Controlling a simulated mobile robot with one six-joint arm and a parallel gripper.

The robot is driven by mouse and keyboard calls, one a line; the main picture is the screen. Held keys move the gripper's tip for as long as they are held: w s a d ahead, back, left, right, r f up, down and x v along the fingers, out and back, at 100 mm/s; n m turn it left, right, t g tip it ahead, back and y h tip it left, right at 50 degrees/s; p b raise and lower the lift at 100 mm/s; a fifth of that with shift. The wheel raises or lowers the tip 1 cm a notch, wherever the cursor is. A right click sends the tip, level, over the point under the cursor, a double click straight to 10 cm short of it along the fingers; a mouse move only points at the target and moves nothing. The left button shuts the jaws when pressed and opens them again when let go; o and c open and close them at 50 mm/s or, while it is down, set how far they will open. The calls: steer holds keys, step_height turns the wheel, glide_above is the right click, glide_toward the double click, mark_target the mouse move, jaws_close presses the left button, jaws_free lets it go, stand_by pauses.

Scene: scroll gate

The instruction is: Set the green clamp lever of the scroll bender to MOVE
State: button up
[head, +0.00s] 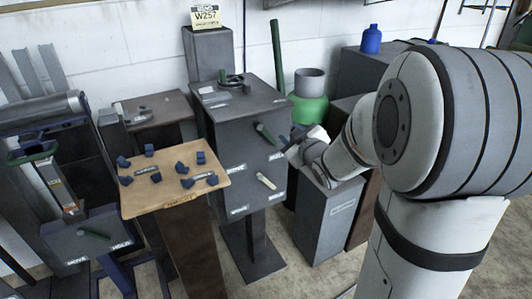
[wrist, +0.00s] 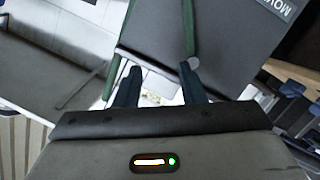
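The scroll bender is the dark grey cabinet (head: 240,190) on a pedestal, with a small scroll fixture (head: 231,79) on top. Its green clamp lever (head: 265,132) is on the upper part of the front face and slants down to the right. In the wrist view the green lever (wrist: 188,28) comes down from the top edge, its grey round end close to my right fingertip. A partly cut-off label (wrist: 275,7) there seems to read MOVE. My gripper (head: 294,142) is just right of the lever. In the wrist view my gripper (wrist: 160,80) is open; contact with the lever is unclear.
A cream lever (head: 266,181) sits lower on the same face. A separate machine at left has its own green lever (head: 93,233). A wooden-topped stand (head: 150,205) with several blue blocks is left of the bender. A grey pedestal (head: 328,220) stands below my gripper.

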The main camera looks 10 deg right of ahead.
mark_target(270, 139)
step_height(270, 139, down, 8)
steer(key=w+a+r+n+t+y+b, duration=0.1)
steer(key=w+n+t+y+b, duration=0.15)
steer(key=b, duration=0.25)
steer(key=shift+g+y, duration=0.35)
steer(key=shift+g, duration=0.1)
steer(key=x, duration=0.2)
steer(key=b+x, duration=0.1)
steer(key=x, duration=0.1)
steer(key=b+x, duration=0.1)
steer(key=x, duration=0.2)
steer(key=shift+s+a+f, duration=0.1)
steer(key=shift+a+f, duration=0.1)
steer(key=shift+a, duration=0.05)
steer(key=shift+c, duration=0.2)
jaws_close()
